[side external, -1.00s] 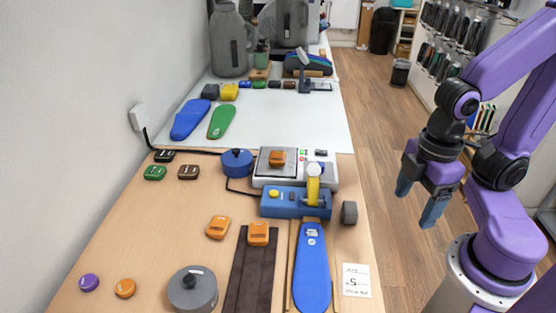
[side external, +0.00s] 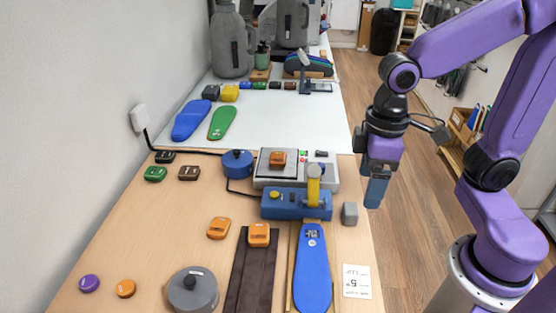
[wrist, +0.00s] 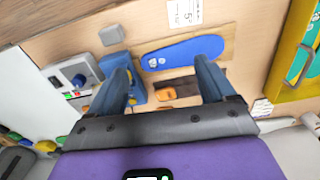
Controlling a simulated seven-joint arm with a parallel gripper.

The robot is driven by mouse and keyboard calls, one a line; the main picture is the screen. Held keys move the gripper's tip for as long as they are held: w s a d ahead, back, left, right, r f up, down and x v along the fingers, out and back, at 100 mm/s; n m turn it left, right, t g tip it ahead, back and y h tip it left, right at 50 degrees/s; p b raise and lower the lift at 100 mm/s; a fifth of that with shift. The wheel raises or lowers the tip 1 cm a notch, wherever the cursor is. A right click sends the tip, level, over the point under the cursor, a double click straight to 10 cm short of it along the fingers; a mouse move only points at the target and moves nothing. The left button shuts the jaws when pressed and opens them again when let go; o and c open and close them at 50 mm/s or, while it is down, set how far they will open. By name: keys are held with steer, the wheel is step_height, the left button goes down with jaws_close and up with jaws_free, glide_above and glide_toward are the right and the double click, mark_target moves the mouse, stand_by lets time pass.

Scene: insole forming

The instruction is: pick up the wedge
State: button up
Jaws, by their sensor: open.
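A small grey block (side external: 349,213), which fits the wedge best, sits on the table near its right edge, just right of the blue fixture. Its exact shape is hard to tell. In the wrist view the grey block (wrist: 111,35) lies ahead of the left finger. My gripper (side external: 374,192) hangs fingers down by the table's right edge, to the right of the block and apart from it. In the wrist view my gripper (wrist: 162,68) is open with nothing between its fingers.
The blue fixture (side external: 285,205) with a yellow lever and the scale (side external: 262,181) stand left of the block. A blue insole (side external: 312,270), a paper card (side external: 357,282) and orange pieces (side external: 218,228) lie nearer the front.

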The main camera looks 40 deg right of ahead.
steer(key=w+a+r+m, duration=0.2)
steer(key=w+m, duration=0.2)
steer(key=w, duration=0.5)
steer(key=m, duration=1.3)
glide_above(278, 158)
steer(key=f, duration=1.1)
steer(key=shift+s+a, duration=0.1)
steer(key=shift+a, duration=0.15)
steer(key=shift+d+f, duration=0.15)
steer(key=shift+f, duration=1.4)
steer(key=shift+d+f, duration=0.15)
steer(key=shift+f, duration=1.35)
steer(key=c, duration=1.2)
steer(key=shift+r, duration=0.1)
